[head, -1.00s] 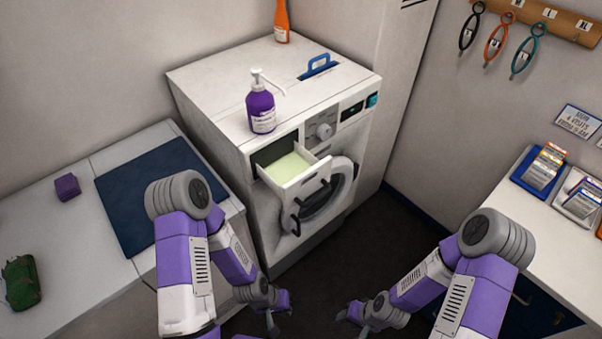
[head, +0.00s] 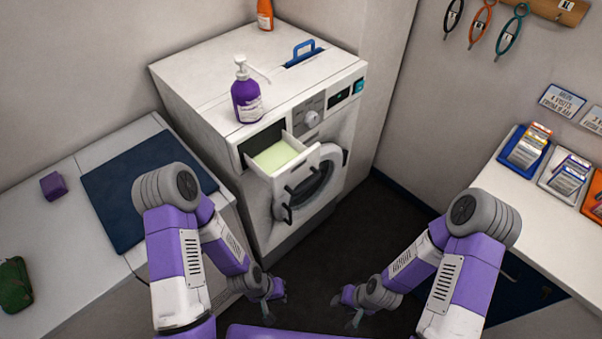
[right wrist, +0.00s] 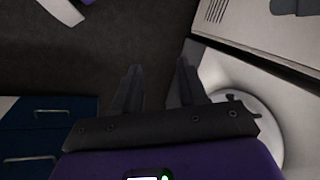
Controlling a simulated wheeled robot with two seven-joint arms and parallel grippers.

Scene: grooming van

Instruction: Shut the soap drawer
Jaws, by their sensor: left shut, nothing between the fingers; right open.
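The soap drawer (head: 283,161) is pulled out of the upper left front of the white washing machine (head: 190,98), with pale green in its tray. It has a dark handle on its front. My left gripper (head: 270,310) is shut and empty, low in front of the machine and below the drawer. My right gripper (head: 354,318) is low to the right, apart from the machine; it is open and empty between its fingers in the right wrist view (right wrist: 157,85). Neither gripper touches the drawer.
A purple pump bottle (head: 247,100) stands on the machine above the drawer, its nozzle pointing right. The round door (head: 315,188) is below the drawer. A counter with a dark blue mat (head: 135,185) stands left; another counter (head: 545,215) stands right. Dark floor (head: 370,230) lies between.

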